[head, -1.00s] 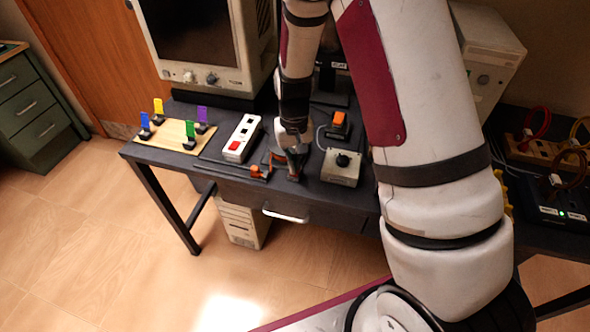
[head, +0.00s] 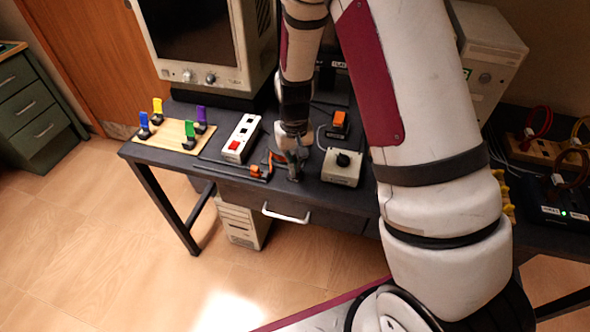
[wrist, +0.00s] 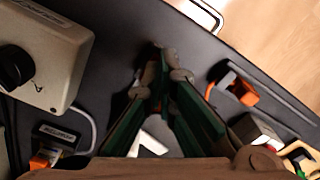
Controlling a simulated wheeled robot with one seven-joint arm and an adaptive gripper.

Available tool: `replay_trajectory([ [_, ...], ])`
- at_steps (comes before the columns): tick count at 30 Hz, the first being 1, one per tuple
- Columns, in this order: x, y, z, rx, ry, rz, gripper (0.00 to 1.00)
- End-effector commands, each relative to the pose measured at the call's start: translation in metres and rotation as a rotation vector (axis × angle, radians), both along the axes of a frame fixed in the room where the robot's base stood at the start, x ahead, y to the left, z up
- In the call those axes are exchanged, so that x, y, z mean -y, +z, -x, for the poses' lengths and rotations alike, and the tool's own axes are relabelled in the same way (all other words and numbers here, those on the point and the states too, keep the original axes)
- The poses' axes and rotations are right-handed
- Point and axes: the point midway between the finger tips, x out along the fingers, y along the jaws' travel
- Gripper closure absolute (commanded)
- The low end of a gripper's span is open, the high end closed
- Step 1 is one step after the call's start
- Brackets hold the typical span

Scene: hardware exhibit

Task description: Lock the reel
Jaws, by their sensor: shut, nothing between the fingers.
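My gripper (head: 294,176) is shut and empty, pointing down close over the front of the dark desk. In the wrist view its fingertips (wrist: 166,62) meet. I cannot make out for certain which thing is the reel. An orange part on a dark mount (head: 258,172) lies just left of my gripper, by the desk's front edge; it also shows in the wrist view (wrist: 241,91). Another orange piece (head: 276,160) shows right beside my fingers and is partly hidden by them. I cannot tell whether the fingers touch it.
A beige box with a black knob (head: 341,167) stands close right of my gripper. Behind it is an orange switch (head: 339,120). To the left are a white panel with a red button (head: 240,140) and a wooden board with coloured tabs (head: 158,140). A monitor (head: 200,45) stands behind.

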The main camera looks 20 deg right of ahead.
Motion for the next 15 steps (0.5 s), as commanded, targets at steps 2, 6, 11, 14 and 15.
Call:
replay_trajectory([
  [2, 0.0, -0.0015, 0.0, 0.0, 0.0, 0.0, 1.0],
  [6, 0.0, -0.0034, -0.0001, 0.0, 0.0, 0.0, 1.0],
  [11, 0.0001, -0.0056, 0.0, 0.0, 0.0, 0.0, 1.0],
  [14, 0.0001, -0.0069, 0.0, -0.001, 0.0, 0.0, 1.0],
  [15, 0.0001, -0.0075, 0.0, -0.001, 0.0, 0.0, 1.0],
])
